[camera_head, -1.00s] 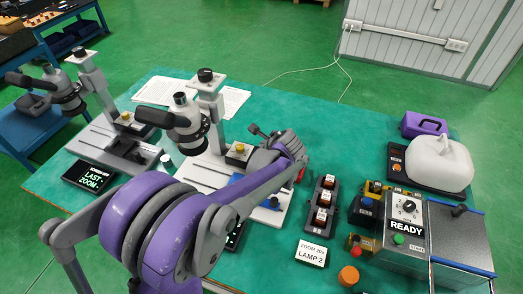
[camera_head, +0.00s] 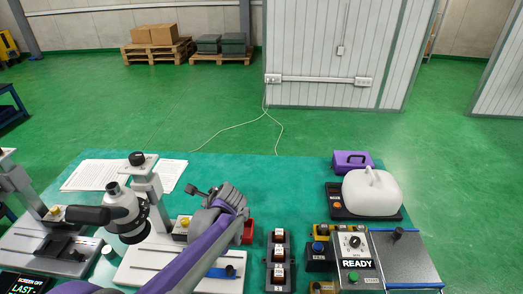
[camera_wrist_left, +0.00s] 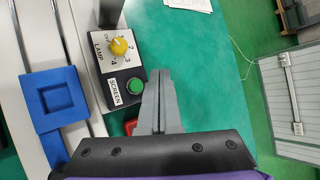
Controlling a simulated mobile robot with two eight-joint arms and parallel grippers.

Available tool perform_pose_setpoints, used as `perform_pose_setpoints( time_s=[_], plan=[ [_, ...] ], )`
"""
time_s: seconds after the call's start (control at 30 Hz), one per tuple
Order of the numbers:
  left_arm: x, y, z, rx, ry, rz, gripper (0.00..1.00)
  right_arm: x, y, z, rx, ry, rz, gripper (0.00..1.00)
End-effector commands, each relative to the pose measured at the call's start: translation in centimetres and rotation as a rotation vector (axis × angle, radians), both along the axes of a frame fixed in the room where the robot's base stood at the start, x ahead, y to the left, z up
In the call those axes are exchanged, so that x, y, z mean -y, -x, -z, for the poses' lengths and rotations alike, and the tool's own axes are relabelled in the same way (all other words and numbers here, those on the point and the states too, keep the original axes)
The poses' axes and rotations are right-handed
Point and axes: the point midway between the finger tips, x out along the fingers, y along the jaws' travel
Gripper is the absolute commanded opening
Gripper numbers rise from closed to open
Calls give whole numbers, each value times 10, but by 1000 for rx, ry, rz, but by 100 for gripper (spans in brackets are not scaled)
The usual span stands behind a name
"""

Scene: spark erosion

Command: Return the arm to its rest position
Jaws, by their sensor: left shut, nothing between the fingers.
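My left arm (camera_head: 190,258), purple and grey, reaches in from the bottom over the bench. In the left wrist view the shut fingers (camera_wrist_left: 160,78) are beside the lamp box's green button (camera_wrist_left: 136,86) and yellow knob (camera_wrist_left: 122,46). I cannot tell how high they are. A blue square piece (camera_wrist_left: 60,98) lies on the microscope base. My right gripper is in neither view.
A second microscope base (camera_head: 40,250) stands at left. A red block (camera_head: 248,231), a rack of dark modules (camera_head: 279,262), a READY control box (camera_head: 357,262) and a white-covered unit (camera_head: 372,192) stand to the right.

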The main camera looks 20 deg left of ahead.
Motion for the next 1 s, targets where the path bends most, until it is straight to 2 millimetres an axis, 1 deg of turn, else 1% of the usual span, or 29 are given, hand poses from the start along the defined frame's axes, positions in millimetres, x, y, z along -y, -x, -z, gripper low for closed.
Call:
perform_pose_setpoints(
  time_s=[0.13,0.23,0.27,0.37,0.4,0.47,0.5,0.6,0.7,0.8,0.87,0.9,1.0],
  plan=[
    [4,4,-1,13,17,-11,0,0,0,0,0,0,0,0],
    [20,18,-4,69,96,-62,0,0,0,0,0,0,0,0],
    [28,26,-5,95,133,-88,0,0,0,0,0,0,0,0],
    [59,58,-7,200,301,-209,0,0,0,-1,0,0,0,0],
    [74,73,-6,242,378,-268,0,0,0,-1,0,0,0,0],
    [95,96,-4,302,498,-365,0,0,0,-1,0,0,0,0],
    [109,111,-2,336,576,-431,0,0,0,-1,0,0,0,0],
    [142,147,5,405,764,-604,0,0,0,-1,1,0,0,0],
    [169,178,14,449,919,-766,0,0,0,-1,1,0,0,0],
    [188,201,22,469,1033,-896,0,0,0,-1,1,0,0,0],
    [196,210,26,475,1079,-954,0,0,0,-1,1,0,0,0],
    [199,213,27,478,1096,-976,0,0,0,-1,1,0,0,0],
    [199,213,27,478,1096,-976,0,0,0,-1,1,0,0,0]
  ],
)
